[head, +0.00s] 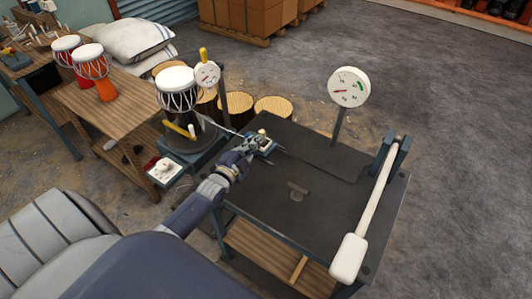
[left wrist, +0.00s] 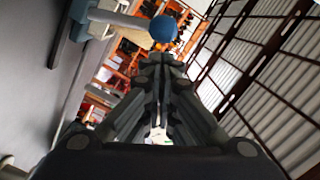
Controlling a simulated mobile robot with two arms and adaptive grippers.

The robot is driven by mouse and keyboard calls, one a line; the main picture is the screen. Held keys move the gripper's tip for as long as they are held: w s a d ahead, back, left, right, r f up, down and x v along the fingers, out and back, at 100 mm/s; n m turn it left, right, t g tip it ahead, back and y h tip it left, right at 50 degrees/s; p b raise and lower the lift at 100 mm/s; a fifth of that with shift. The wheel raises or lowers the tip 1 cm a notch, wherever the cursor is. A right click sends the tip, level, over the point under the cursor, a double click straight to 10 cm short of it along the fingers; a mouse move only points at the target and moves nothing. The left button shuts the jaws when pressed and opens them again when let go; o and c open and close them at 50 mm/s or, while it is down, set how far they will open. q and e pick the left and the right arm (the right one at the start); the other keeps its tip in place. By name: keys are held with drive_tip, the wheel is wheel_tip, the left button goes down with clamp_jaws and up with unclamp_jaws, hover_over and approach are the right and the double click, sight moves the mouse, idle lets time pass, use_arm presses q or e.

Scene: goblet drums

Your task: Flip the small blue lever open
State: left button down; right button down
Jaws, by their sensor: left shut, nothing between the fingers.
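My left gripper (head: 252,146) reaches over the dark table and is shut and empty. It is at a small device (head: 267,147) on the table, which it partly hides. In the left wrist view a blue ball knob (left wrist: 163,28) sits at the end of a pale bar (left wrist: 117,17), just beyond the closed fingertips (left wrist: 158,62). The bar runs left to a pale blue-grey mount (left wrist: 82,20). I cannot tell whether fingers and knob touch. The blue knob cannot be made out in the head view. My right gripper is not in view.
A large white-handled lever (head: 376,200) stands along the table's right side. A dial gauge (head: 348,88) rises at the table's back. A drum (head: 176,88) on a stand with yellow handles is left of my gripper. The middle of the dark table (head: 325,190) is mostly clear.

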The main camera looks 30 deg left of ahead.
use_arm(q)
drive_tip(key=shift+a, duration=0.4)
drive_tip(key=shift+a, duration=0.1)
drive_tip(key=shift+r, duration=0.15)
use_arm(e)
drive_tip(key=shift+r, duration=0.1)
